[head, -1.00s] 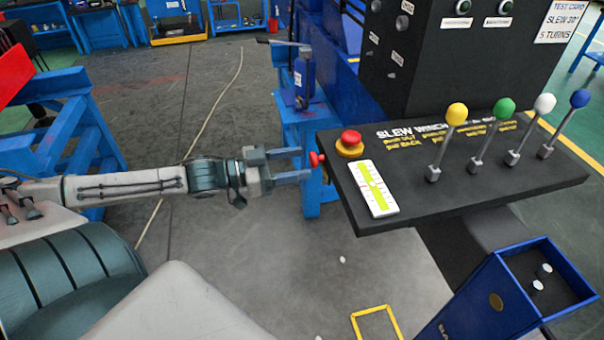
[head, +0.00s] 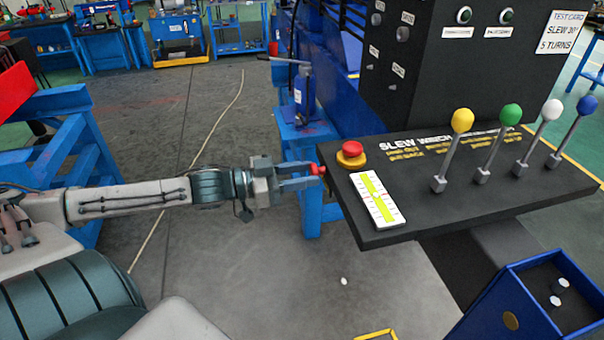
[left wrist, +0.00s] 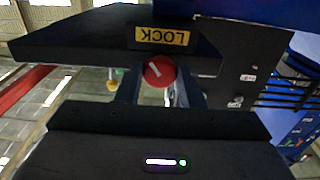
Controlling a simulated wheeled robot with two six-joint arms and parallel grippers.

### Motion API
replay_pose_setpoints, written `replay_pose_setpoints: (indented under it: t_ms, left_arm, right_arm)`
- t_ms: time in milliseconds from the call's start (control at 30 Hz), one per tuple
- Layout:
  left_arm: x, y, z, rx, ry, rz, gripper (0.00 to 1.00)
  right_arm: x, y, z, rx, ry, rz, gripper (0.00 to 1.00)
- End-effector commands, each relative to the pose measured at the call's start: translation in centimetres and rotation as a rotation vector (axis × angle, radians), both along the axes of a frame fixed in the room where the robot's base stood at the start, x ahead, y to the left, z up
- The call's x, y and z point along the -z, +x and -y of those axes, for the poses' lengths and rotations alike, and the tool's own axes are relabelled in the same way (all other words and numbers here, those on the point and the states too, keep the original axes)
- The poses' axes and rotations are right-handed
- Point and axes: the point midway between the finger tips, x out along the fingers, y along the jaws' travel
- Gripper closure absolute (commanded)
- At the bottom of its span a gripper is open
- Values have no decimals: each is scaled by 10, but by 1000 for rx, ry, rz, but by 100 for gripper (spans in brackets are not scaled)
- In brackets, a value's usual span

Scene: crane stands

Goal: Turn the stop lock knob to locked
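The stop lock knob is a red round knob (head: 317,169) on the left side of the black control console (head: 480,190). In the left wrist view the knob (left wrist: 159,71) shows a white line on its face, tilted, below a yellow LOCK label (left wrist: 162,36) that appears upside down. My left gripper (head: 312,175) is at the knob, with one finger on each side of it. In the left wrist view the fingers (left wrist: 158,90) stand apart around the knob; I cannot tell whether they touch it. My right gripper is not in view.
On the console top are a red mushroom button (head: 351,152), a yellow-green gauge card (head: 377,200) and several levers with coloured balls. A blue stand (head: 305,130) is just behind my left gripper. A blue box (head: 530,300) is at the lower right.

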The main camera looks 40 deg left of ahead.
Motion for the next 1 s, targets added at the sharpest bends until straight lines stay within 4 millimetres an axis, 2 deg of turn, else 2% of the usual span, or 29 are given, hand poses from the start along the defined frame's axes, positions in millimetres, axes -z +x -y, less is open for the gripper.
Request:
replay_pose_setpoints:
  t_ms: [367, 1000]
  left_arm:
    - [0, 0, 0, -1, 54, 46, 88]
    - [0, 1, -1, -1, 400, 340, 88]
  right_arm:
    - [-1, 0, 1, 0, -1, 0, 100]
    - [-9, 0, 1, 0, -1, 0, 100]
